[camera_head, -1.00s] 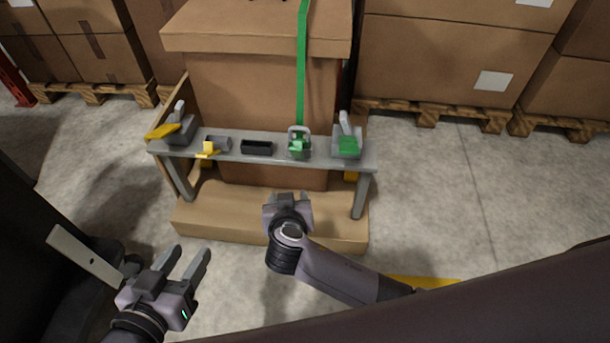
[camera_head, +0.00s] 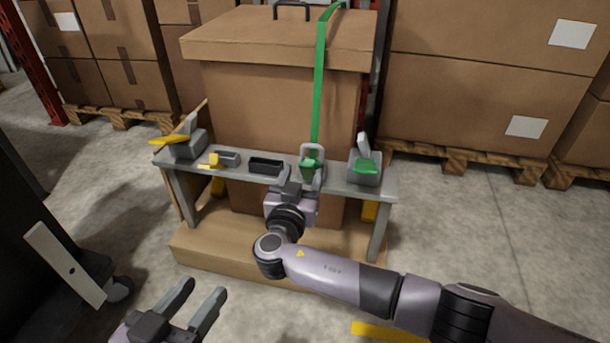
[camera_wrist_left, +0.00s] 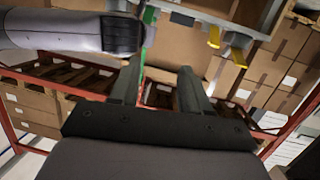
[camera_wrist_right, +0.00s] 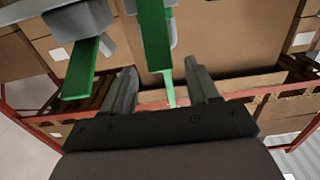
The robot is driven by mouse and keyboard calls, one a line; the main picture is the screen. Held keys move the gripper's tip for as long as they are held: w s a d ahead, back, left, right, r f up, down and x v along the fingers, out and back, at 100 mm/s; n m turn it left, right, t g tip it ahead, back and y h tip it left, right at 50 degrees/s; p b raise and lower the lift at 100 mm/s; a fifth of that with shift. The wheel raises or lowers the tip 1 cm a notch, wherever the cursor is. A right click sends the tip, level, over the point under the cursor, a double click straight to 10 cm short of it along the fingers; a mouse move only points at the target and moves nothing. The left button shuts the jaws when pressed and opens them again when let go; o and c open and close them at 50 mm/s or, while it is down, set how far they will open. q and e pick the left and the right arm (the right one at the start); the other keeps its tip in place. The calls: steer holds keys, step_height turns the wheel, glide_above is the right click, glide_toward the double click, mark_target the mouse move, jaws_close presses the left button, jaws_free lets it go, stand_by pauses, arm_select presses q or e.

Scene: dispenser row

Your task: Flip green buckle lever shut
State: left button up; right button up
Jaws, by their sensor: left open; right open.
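The green strap (camera_head: 320,85) runs down the front of the tall carton to a grey-and-green buckle (camera_head: 311,170) on the grey shelf. A grey loop-shaped lever (camera_head: 312,149) stands up from the buckle. My right gripper (camera_head: 297,188) is open, just in front of the buckle and partly covering its lower part; I cannot tell if they touch. My left gripper (camera_head: 202,298) is open and empty, low at the front left, away from the shelf.
Right of the buckle stands a grey block with a green tab (camera_head: 366,167). To its left on the shelf are a black tray (camera_head: 266,166), a small yellow-handled latch (camera_head: 214,160) and a grey clamp with a yellow lever (camera_head: 171,141). Floor (camera_head: 480,260) is clear at right.

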mark_target(309, 168)
steer(key=shift+b+x, duration=0.3)
steer(key=shift+x, duration=0.7)
arm_select(q)
steer(key=shift+s+a+r+t, duration=0.1)
steer(key=shift+a+t, duration=0.1)
steer(key=shift+t, duration=0.1)
arm_select(e)
steer(key=shift+w+d, duration=0.1)
steer(key=shift+w, duration=0.15)
jaws_close()
